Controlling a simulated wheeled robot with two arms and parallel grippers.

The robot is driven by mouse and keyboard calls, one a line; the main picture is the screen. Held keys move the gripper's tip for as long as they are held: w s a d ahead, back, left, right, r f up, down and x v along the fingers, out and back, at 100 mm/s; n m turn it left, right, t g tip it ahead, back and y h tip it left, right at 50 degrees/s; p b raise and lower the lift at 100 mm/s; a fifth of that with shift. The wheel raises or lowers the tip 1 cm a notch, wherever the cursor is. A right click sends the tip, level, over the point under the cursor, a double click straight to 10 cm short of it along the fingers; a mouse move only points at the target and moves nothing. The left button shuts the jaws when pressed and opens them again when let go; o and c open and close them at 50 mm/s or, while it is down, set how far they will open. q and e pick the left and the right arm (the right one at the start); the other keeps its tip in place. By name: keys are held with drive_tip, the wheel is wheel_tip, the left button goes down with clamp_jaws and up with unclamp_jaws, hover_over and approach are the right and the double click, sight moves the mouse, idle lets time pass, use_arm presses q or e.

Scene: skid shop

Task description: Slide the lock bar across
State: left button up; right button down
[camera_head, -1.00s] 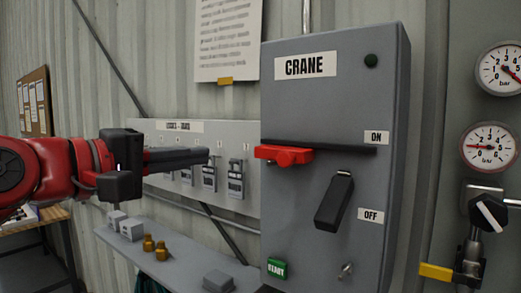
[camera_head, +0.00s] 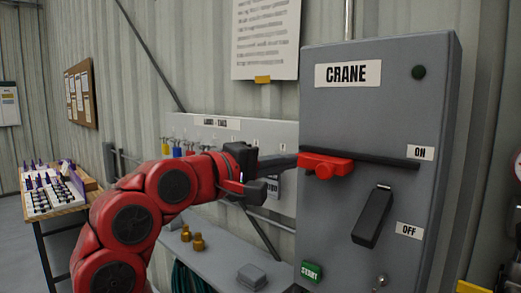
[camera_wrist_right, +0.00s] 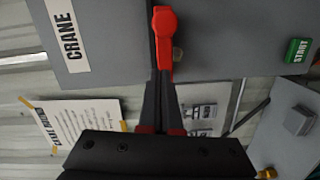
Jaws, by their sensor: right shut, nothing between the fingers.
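The red lock bar (camera_head: 326,167) sits at the left end of a dark horizontal slot (camera_head: 385,160) on the grey crane panel (camera_head: 335,215). In the right wrist view the red lock bar (camera_wrist_right: 163,42) lies straight ahead of the fingers. My right gripper (camera_head: 294,161) is shut and empty, its tips at the left end of the bar. It also shows in the right wrist view (camera_wrist_right: 160,82). I cannot tell whether the tips touch the bar. A black handle (camera_head: 371,216) sits below the slot, between the ON and OFF labels. My left gripper is out of view.
A green START button (camera_head: 311,271) and a small key switch (camera_head: 381,281) are low on the panel. A shelf (camera_head: 215,262) with brass pieces and a grey block is at left below. A lockout tag board (camera_head: 185,130) hangs behind my arm.

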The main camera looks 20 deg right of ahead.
drive_tip(key=shift+s+d+f+p, duration=0.1)
drive_tip(key=shift+s+d+p, duration=0.25)
drive_tip(key=shift+s, duration=0.3)
drive_tip(key=shift+s+d+p, duration=0.3)
drive_tip(key=shift+s+p, duration=0.05)
drive_tip(key=shift+s, duration=0.25)
drive_tip(key=shift+d+f, duration=0.15)
drive_tip(key=shift+d, duration=0.05)
drive_tip(key=shift+s, duration=0.1)
